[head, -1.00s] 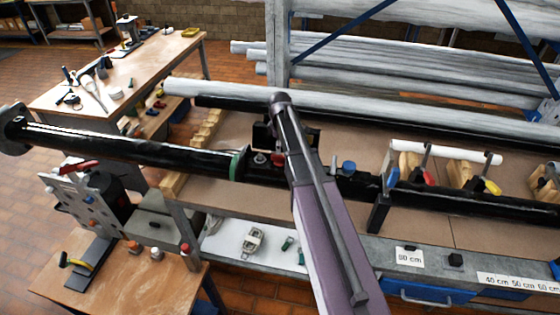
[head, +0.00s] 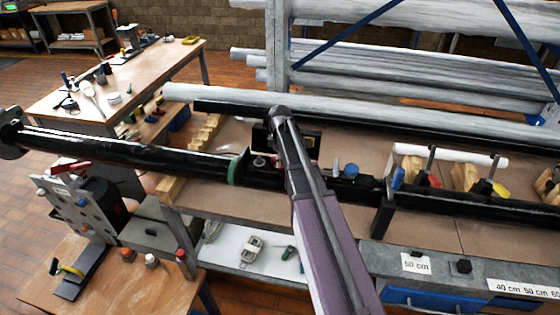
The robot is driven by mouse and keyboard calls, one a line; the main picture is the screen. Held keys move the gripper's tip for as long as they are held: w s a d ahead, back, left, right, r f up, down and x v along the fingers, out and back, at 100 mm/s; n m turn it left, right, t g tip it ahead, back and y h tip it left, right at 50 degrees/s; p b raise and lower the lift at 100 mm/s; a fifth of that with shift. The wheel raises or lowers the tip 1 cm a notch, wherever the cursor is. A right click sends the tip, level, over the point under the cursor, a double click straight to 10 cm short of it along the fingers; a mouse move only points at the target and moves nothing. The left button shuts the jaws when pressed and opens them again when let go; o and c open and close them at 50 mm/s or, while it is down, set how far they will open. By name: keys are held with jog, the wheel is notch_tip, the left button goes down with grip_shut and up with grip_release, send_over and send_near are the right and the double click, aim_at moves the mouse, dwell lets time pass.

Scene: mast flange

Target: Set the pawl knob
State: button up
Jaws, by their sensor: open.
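A long black tube (head: 125,150) with a green ring (head: 236,168) runs into a dark fixture on the bench. A small red part (head: 277,161) and a small pale knob (head: 259,162) sit on the fixture left of my arm. A blue knob (head: 351,170) stands just right of my arm, beside a grey pin. I cannot tell which of these is the pawl knob. My purple-grey arm reaches up from the bottom across the fixture and covers part of it. My gripper and its fingers do not show; the arm hides that region.
A dark plate (head: 306,143) stands behind my arm. To the right are clamps with blue (head: 397,178), red and yellow handles. Grey pipes (head: 400,62) fill a rack behind. A side table (head: 120,270) stands at lower left. The brown bench top (head: 225,190) has bare room left of my arm.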

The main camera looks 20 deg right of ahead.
grip_shut()
jog(key=shift+m, duration=0.3)
jog(key=m, duration=1.3)
jog(key=shift+s, duration=0.1)
jog(key=shift+m, duration=2.2)
